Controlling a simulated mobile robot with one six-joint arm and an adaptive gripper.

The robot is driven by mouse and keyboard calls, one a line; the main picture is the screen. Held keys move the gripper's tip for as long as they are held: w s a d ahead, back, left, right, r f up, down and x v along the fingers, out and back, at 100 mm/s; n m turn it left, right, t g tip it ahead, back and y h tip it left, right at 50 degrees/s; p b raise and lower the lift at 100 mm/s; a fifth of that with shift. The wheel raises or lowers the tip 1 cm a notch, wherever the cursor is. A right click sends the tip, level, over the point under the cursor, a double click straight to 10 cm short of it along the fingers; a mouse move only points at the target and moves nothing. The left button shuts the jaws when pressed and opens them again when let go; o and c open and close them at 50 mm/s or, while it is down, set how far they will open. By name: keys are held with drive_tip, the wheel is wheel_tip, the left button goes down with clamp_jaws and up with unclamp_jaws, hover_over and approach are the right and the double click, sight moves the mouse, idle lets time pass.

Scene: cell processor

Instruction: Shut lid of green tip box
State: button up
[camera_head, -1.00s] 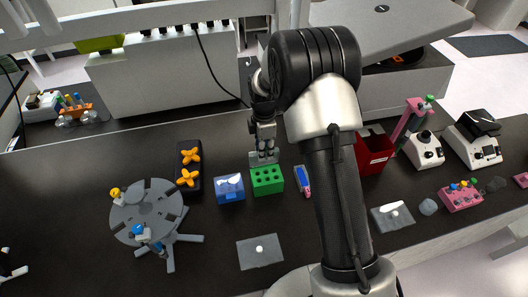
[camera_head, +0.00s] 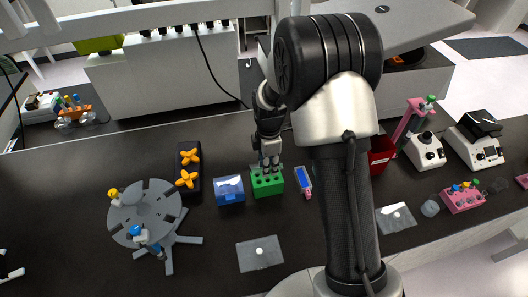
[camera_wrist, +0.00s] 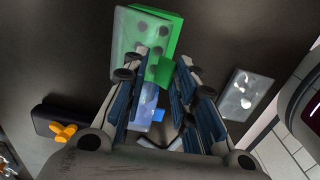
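The green tip box (camera_head: 267,184) stands on the dark bench, just right of the blue box (camera_head: 230,190). My gripper (camera_head: 270,163) is directly above and at the back edge of the green box in the head view and largely hides its lid there. In the wrist view the green box (camera_wrist: 171,38) lies beyond my fingertips, with a pale see-through lid panel (camera_wrist: 128,38) along its left part. The lid's exact angle is hard to tell. My gripper's fingers (camera_wrist: 158,78) are apart with nothing held between them.
A blue-and-white item (camera_head: 303,181) lies close to the right of the green box. A dark rack with orange parts (camera_head: 188,168) and a grey centrifuge-like rotor (camera_head: 146,212) stand left. A red bin (camera_head: 381,152) is right, behind my arm.

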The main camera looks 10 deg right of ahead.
drive_tip(key=shift+s+r+p, duration=0.1)
drive_tip(key=shift+r+p, duration=0.25)
drive_tip(key=shift+r, duration=0.2)
drive_tip(key=r, duration=0.1)
drive_tip(key=s+r+p, duration=0.1)
drive_tip(key=r+p, duration=0.1)
drive_tip(key=r, duration=0.1)
drive_tip(key=shift+s, duration=0.35)
idle(0.7)
